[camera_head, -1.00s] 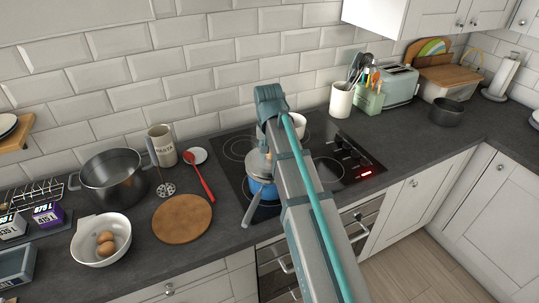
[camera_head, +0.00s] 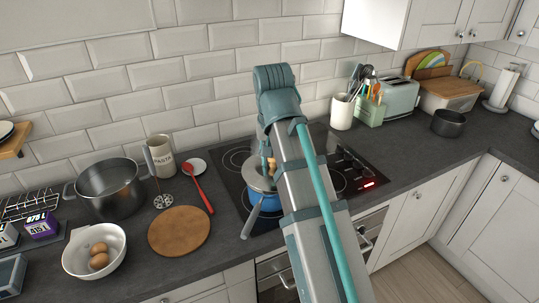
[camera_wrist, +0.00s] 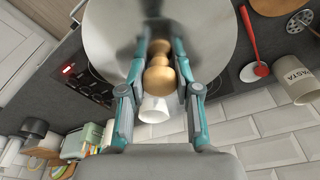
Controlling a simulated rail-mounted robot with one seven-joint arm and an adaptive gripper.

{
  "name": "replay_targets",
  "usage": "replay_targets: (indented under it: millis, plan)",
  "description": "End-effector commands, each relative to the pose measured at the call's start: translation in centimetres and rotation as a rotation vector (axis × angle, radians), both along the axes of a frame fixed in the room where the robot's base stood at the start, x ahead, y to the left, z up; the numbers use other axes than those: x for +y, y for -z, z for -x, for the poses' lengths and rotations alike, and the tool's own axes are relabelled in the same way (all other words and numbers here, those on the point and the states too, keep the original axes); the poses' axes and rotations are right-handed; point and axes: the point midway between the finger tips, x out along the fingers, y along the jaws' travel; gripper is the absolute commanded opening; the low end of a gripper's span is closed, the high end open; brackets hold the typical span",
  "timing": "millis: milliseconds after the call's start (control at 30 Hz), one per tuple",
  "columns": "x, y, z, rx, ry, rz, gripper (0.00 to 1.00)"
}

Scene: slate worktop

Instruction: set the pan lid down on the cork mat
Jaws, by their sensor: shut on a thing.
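The pan lid is a grey metal disc (camera_wrist: 105,35) with a turned wooden knob (camera_wrist: 158,78), large in the wrist view. My gripper (camera_wrist: 160,52) is shut on the knob, one finger on each side. In the head view the lid (camera_head: 256,179) shows at the top of the blue pan (camera_head: 264,203) on the hob, partly hidden by my arm. I cannot tell whether it rests on the rim or hangs just above. The round brown cork mat (camera_head: 179,231) lies bare on the worktop, left of the hob; its edge shows in the wrist view (camera_wrist: 270,5).
A red spoon (camera_head: 201,190), a masher (camera_head: 161,190) and a PASTA mug (camera_head: 160,155) stand or lie behind the mat. A steel pot (camera_head: 108,188) and a white bowl with eggs (camera_head: 94,250) are to its left.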

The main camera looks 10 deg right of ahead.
Motion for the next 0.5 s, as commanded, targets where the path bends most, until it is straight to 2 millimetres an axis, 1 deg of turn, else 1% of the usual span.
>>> replay_targets:
  millis: [33, 67, 167, 267, 367, 467, 500]
  plan:
    - [0.1, -0.5, 0.5, 0.000, 0.000, 0.000, 0.00]
    - [0.1, -0.5, 0.6, 0.000, 0.000, 0.000, 0.00]
    - [0.3, -0.5, 0.9, 0.000, -0.003, 0.000, 0.00]
    - [1.0, -0.3, 1.0, 0.000, -0.016, -0.001, 0.00]
    - [2.5, 0.3, 1.1, 0.000, -0.047, 0.000, 0.00]
    - [4.9, 1.3, 1.5, 0.000, -0.094, 0.000, 0.00]
    - [6.0, 1.8, 1.7, 0.000, -0.117, -0.001, 0.00]
